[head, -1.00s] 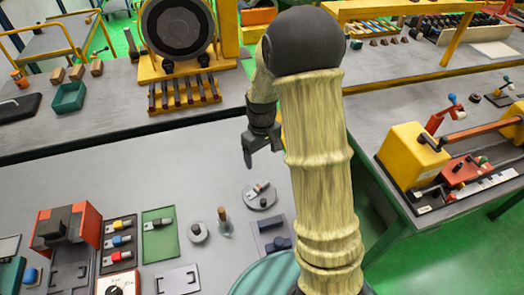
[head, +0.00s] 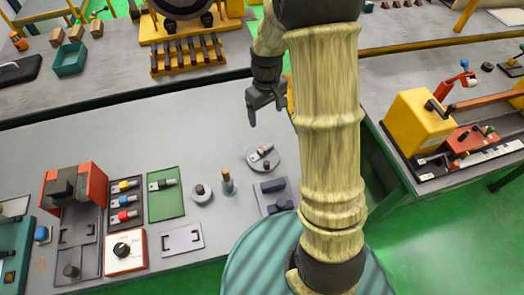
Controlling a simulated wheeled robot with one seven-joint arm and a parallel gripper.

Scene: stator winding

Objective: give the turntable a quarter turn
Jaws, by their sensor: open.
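A round grey disc (head: 254,166), which looks like the turntable, lies on the grey workbench just left of my arm. A small light part with a dark end (head: 262,152) lies across it at a slant, and a dark peg (head: 266,164) stands on it. My gripper (head: 267,108) hangs open and empty, above the disc in the picture and apart from it. Its dark fingers point down. Its exact height over the bench cannot be told from this view.
A wooden-handled tool (head: 227,182) and a round piece with a dark knob (head: 200,192) stand left of the disc. A grey block fixture (head: 272,198) sits just below it. A green mat (head: 166,200) lies farther left. Bench space behind the disc is clear.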

